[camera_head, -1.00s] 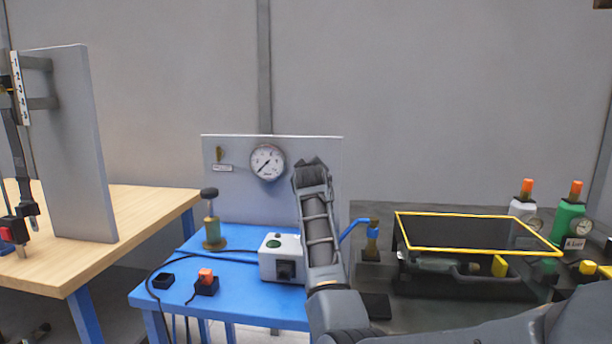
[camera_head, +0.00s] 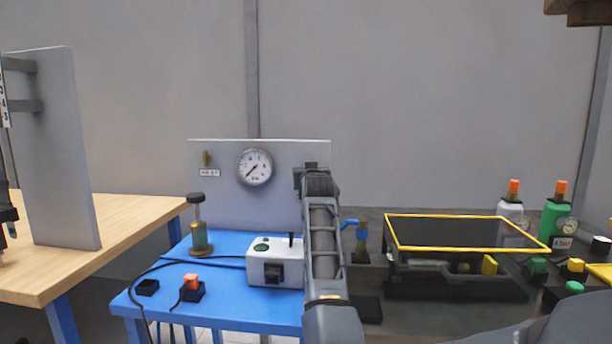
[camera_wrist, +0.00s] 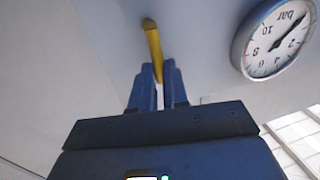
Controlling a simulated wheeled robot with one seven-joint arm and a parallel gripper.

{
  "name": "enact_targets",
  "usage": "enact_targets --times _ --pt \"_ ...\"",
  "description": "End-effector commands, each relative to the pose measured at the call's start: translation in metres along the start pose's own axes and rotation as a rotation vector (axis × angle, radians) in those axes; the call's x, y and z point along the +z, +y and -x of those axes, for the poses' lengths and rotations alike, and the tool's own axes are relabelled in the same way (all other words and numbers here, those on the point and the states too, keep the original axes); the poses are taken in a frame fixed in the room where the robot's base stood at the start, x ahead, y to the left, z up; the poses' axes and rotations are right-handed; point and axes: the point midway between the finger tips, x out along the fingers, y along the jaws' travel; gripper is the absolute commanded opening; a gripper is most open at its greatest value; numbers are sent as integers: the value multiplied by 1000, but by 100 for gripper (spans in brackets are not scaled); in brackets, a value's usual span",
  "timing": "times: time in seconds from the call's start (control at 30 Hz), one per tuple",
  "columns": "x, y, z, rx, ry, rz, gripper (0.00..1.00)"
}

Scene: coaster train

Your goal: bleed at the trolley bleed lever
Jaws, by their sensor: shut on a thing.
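In the wrist view a brass-yellow lever (camera_wrist: 152,38) stands out from a grey panel, with its end between the two fingers. My gripper (camera_wrist: 159,70) is shut on this lever. In the head view my gripper (camera_head: 312,178) is at the right part of the grey upright panel (camera_head: 225,215), and the held lever is hidden there behind my arm. A round pressure gauge (camera_head: 254,167) sits on the panel, left of my gripper. Its needle points to the lower left. The gauge also shows at the right of the wrist view (camera_wrist: 272,40).
Another small brass fitting (camera_head: 206,158) is above a label, left of the gauge. A blue trolley (camera_head: 235,315) carries a pump (camera_head: 201,240), a white box (camera_head: 265,255) and a small orange-topped block (camera_head: 192,287). A yellow-rimmed tray (camera_head: 470,249) stands right; a wooden table (camera_head: 120,225) left.

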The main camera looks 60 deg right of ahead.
Motion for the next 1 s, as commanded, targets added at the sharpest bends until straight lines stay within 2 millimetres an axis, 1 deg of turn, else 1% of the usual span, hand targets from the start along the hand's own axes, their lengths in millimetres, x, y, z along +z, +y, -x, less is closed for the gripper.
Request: enact_targets --times 0.03,0.57,0.6,0.8,0.83,0.87,1.0 --pt "2 0 0 -1 -1 -9 0" --pt "2 2 0 0 3 -31 0" --pt "2 2 0 0 2 -31 17" --pt "1 2 0 0 4 -30 36" --pt "1 2 0 0 4 -30 39" --pt "1 2 0 0 4 -30 40" --pt "1 2 0 0 5 -30 40"
